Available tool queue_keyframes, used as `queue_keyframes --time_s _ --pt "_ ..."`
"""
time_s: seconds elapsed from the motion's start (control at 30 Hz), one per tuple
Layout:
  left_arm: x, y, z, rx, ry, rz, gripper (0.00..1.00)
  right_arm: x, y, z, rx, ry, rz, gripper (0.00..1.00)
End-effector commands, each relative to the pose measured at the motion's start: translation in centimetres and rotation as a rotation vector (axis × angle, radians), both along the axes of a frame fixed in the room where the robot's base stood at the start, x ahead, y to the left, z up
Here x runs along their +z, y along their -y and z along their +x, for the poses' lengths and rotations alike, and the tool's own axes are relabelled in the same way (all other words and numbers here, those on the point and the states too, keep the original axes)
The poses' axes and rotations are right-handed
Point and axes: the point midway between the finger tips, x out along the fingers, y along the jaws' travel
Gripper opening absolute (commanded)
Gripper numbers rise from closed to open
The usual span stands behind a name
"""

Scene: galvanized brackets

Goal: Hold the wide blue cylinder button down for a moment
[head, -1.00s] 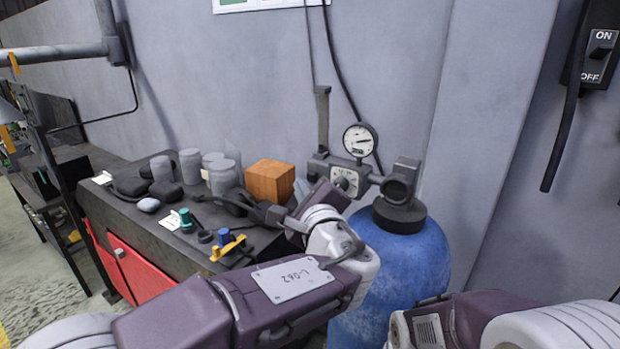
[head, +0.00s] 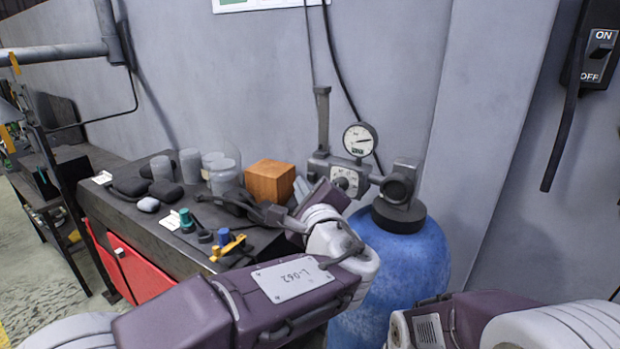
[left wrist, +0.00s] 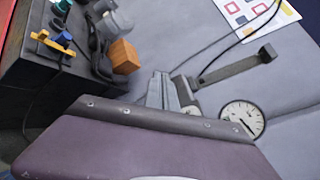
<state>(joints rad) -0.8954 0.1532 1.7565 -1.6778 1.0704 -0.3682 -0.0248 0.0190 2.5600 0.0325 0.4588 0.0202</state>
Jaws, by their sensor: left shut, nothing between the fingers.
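A small blue cylinder button (head: 224,236) stands upright on the dark bench top, beside a yellow bracket-like piece (head: 228,249). It also shows in the left wrist view (left wrist: 62,39). A teal cylinder button (head: 186,218) stands to its left and farther back. My left gripper (head: 222,198) is shut and empty, reaching left over the bench behind the blue button and apart from it. Its dark fingers blend with the dark things around them. My right gripper is out of view; only part of my right arm shows at the lower right.
An orange-brown wooden block (head: 269,181) and several grey cylinders (head: 222,176) stand behind the left gripper. A large blue tank (head: 402,262) with a gauge (head: 359,140) stands right of the bench. White labels lie on the bench (head: 171,220), which has a red front (head: 135,273).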

Motion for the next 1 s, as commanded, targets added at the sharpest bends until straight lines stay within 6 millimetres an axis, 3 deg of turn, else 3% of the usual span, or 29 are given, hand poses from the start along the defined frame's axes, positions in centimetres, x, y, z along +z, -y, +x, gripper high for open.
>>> queue_keyframes --time_s 1.0 --pt "0.03 0.50 0.69 0.000 0.000 0.000 0.00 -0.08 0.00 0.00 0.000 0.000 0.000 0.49"
